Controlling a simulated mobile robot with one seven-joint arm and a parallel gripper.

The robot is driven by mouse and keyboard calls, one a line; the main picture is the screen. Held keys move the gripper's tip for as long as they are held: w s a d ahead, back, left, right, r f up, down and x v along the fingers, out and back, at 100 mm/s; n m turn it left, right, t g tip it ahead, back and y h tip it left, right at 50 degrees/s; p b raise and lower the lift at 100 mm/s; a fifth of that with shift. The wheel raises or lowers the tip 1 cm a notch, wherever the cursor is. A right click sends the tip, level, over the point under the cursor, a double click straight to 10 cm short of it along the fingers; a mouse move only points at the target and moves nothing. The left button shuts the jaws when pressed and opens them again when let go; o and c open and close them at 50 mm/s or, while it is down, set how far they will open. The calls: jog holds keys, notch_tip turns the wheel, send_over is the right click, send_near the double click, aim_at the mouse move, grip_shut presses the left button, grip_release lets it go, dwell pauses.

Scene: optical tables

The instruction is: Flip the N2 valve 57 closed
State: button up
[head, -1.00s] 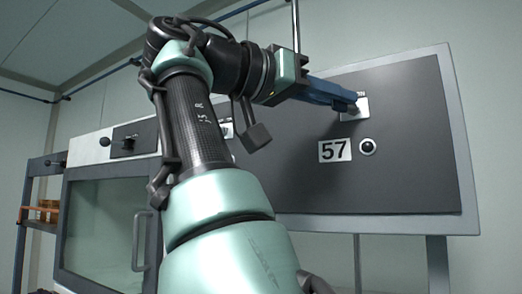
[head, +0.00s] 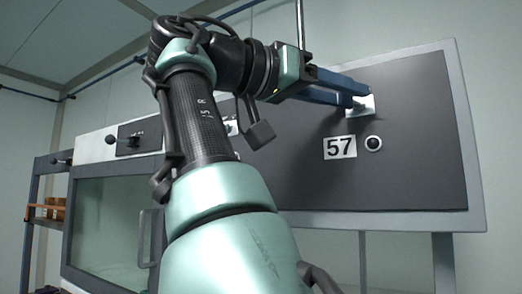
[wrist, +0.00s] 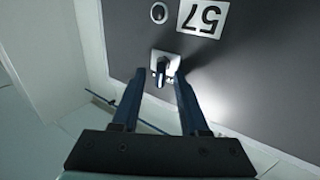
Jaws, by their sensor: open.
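The N2 valve at number 57 shows in the wrist view as a dark lever handle on a pale square plate (wrist: 172,62), fixed to the dark panel. The lever (wrist: 161,72) points down in that picture, toward my gripper. My gripper (wrist: 162,84) is open, with one blue finger on each side of the lever's end. I cannot tell whether either finger touches it. In the head view my gripper (head: 360,94) reaches the plate (head: 362,108) from the left, and its fingers hide most of the lever. The 57 label (head: 340,147) sits below the plate.
A round knob (head: 373,144) is right of the label; it also shows in the wrist view (wrist: 159,13). Another valve lever (head: 122,141) is on the panel at left, above a glass-fronted cabinet door (head: 105,220) with a handle. A shelf with orange boxes stands far left.

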jog(key=v, duration=1.3)
jog(key=w+a+f+n+t+y+b, duration=0.4)
jog(key=w+f+n+t, duration=0.15)
jog(key=f, duration=0.35)
jog(key=w+a+f+n+t+y+b, duration=0.35)
jog(key=w+f+t+y, duration=0.2)
jog(key=f, duration=0.35)
notch_tip(320, 180, down, 8)
jog(key=s+a+n+t+y+b, duration=0.2)
jog(key=n+y+b, duration=0.2)
jog(key=y, duration=0.1)
jog(key=s+d+f+t+y+b, duration=0.1)
jog(key=s+d+f+t+b, duration=0.2)
jog(key=s, duration=0.6)
jog(key=s+d+f+t+y+b, duration=0.1)
jog(key=s+d+f+t+b, duration=0.2)
jog(key=s, duration=0.6)
notch_tip(320, 180, down, 2)
jog(key=shift+d+f+t, duration=0.15)
jog(key=shift+d+t, duration=0.25)
jog(key=shift+d, duration=0.7)
jog(key=shift+s, duration=0.1)
